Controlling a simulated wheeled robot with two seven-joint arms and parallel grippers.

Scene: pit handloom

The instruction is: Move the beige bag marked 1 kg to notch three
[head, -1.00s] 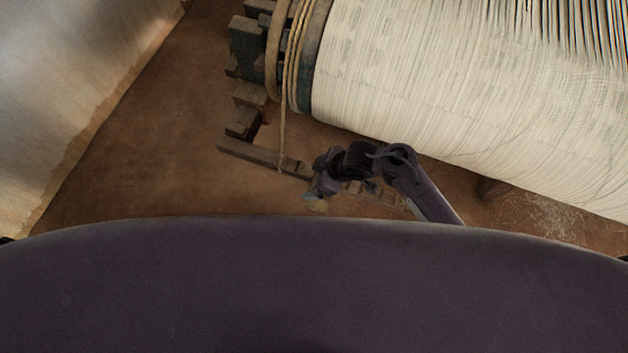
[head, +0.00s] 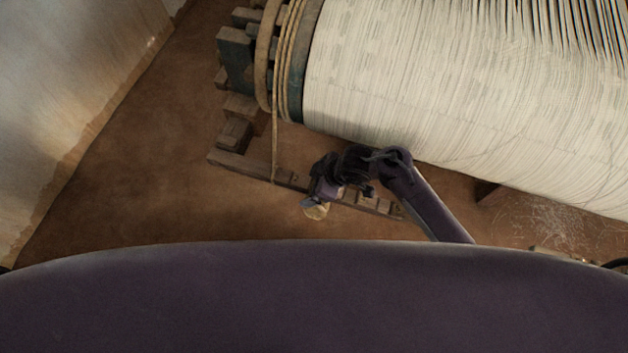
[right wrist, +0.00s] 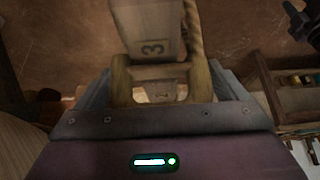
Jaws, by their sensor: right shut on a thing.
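A small beige bag (head: 317,212) shows just below my right gripper (head: 314,200) in the head view, beside the near edge of the notched wooden bar (head: 240,164). The right gripper is shut on the bag's top. In the right wrist view, a light wooden crosspiece (right wrist: 160,72) lies between the jaws of the right gripper (right wrist: 162,88). A pale surface with a dark 3 (right wrist: 151,46) shows just beyond it. I cannot tell which part this number marks. No 1 kg mark is readable. My left gripper is not in view.
The large cloth-wrapped beam (head: 400,90) lies behind and to the right of my arm. A rope (head: 275,140) hangs from its left end to the bar. Brown earth floor (head: 150,190) is clear at left, up to a pale wall (head: 70,90).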

